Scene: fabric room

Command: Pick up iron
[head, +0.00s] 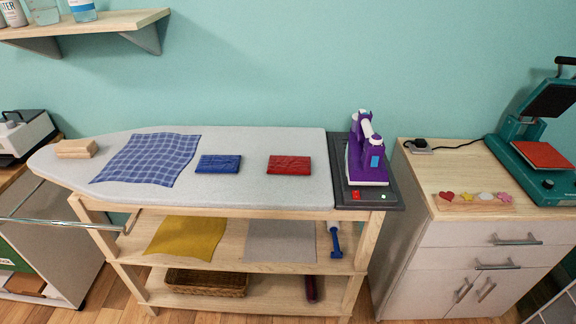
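A purple and white iron (364,160) sits on a dark grey rest (345,197) at the right end of the ironing board (252,141). Its white handle is on top, and a small blue patch shows on its side. Neither of my grippers is in the head view, and nothing is touching the iron.
On the board lie a blue checked cloth (150,158), a blue packet (218,164), a red packet (289,165) and a wooden block (76,149). A cabinet (480,235) with a heat press (540,115) stands right. A wall shelf (90,24) hangs upper left.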

